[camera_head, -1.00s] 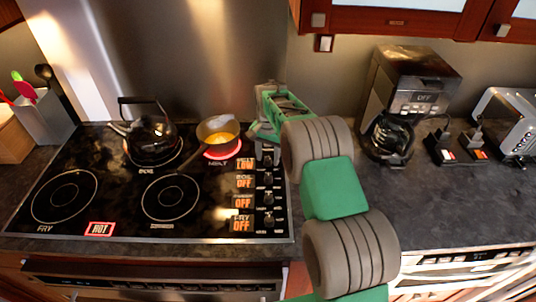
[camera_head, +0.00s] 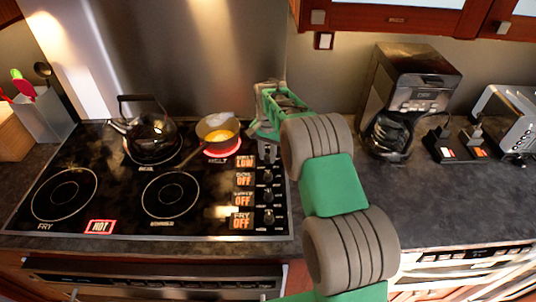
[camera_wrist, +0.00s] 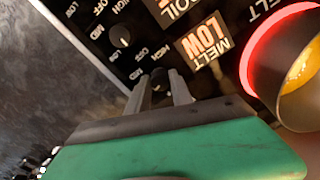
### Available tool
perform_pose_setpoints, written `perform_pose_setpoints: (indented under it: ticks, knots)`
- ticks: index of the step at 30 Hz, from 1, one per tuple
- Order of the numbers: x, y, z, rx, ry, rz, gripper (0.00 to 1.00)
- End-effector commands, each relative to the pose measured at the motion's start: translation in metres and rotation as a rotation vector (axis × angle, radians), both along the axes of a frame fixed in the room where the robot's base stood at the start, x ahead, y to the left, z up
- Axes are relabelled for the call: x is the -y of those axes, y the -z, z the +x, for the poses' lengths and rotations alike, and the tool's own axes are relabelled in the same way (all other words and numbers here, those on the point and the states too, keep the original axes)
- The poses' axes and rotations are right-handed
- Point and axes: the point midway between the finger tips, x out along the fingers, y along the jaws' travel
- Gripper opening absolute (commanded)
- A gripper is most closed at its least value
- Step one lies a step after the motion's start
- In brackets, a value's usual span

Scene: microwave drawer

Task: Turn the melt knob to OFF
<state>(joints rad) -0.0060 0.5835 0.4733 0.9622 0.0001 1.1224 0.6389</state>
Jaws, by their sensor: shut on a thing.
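The melt knob (camera_wrist: 160,78) is the far knob in the column at the cooktop's right side. My gripper (camera_wrist: 160,92) is shut on it, one finger on each side, in the wrist view. In the head view my gripper (camera_head: 268,150) comes down at the back right of the cooktop and mostly hides the knob. The melt display (camera_head: 245,161) reads MELT LOW; it also shows in the wrist view (camera_wrist: 204,42). The melt burner (camera_head: 222,152) glows red under a small pan (camera_head: 217,133) holding yellow contents.
The other knobs (camera_head: 268,197) stand in a column in front, with displays reading OFF. A kettle (camera_head: 152,134) sits on the back left burner. A HOT light (camera_head: 100,227) is lit. A coffee maker (camera_head: 415,85) and toaster (camera_head: 510,120) stand on the right counter.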

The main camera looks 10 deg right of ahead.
Motion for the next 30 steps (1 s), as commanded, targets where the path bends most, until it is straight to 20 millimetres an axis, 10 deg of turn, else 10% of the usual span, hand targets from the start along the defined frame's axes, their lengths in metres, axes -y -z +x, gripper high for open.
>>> perform_pose_setpoints:
  ticks: [30]
  knots:
    - [0.0010, 0.0021, -0.0006, -0.001, -0.549, 0.001, 0.00]
